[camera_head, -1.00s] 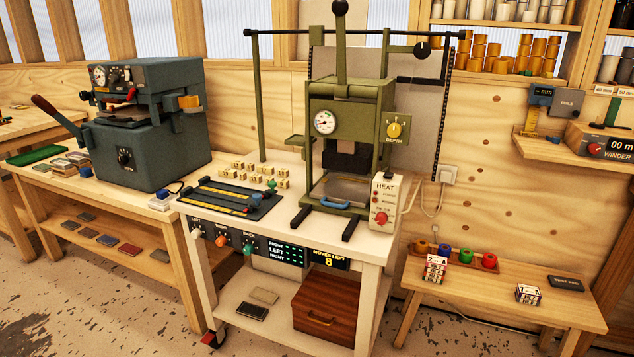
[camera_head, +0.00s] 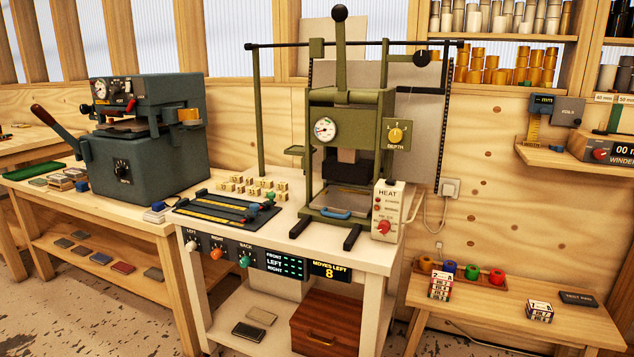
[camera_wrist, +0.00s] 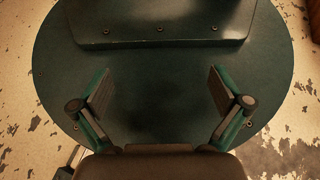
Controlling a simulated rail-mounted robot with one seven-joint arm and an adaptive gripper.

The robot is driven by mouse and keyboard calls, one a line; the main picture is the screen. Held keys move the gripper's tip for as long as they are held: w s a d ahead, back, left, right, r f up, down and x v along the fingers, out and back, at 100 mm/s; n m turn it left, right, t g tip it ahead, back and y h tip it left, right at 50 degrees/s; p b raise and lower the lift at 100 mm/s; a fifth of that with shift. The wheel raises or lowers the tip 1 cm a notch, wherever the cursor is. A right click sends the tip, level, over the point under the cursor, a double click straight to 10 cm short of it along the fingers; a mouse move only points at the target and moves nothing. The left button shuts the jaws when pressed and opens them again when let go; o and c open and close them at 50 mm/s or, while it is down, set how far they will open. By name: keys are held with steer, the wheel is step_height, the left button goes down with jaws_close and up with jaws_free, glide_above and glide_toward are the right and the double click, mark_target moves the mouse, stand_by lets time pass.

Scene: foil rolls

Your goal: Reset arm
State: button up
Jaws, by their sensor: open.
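My gripper (camera_wrist: 160,95) shows in the wrist view, open and empty. Its two fingers stand wide apart over a dark green round base, which looks like my own. The arm and gripper do not show in the head view. The green press (camera_head: 352,135) stands on the white bench with its lever upright. The foil rolls, in blue, green, red and orange, sit in a small rack (camera_head: 462,272) on the low right table. No roll is near the gripper.
The white bench (camera_head: 385,255) carries letter blocks (camera_head: 252,187), a slotted tray (camera_head: 227,208) and a heat box (camera_head: 389,212). A second, dark grey machine (camera_head: 148,140) stands on the left table. Shelves with gold rolls (camera_head: 510,75) hang at upper right. The worn floor shows around my base.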

steer(key=w+r+t+p, duration=0.3)
steer(key=r+p, duration=0.4)
steer(key=p, duration=0.4)
steer(key=w+r+t+p, duration=0.3)
steer(key=r+p, duration=0.4)
steer(key=p, duration=0.4)
steer(key=shift+w+r+p, duration=0.3)
steer(key=shift+w+r, duration=0.1)
steer(key=shift+w, duration=0.45)
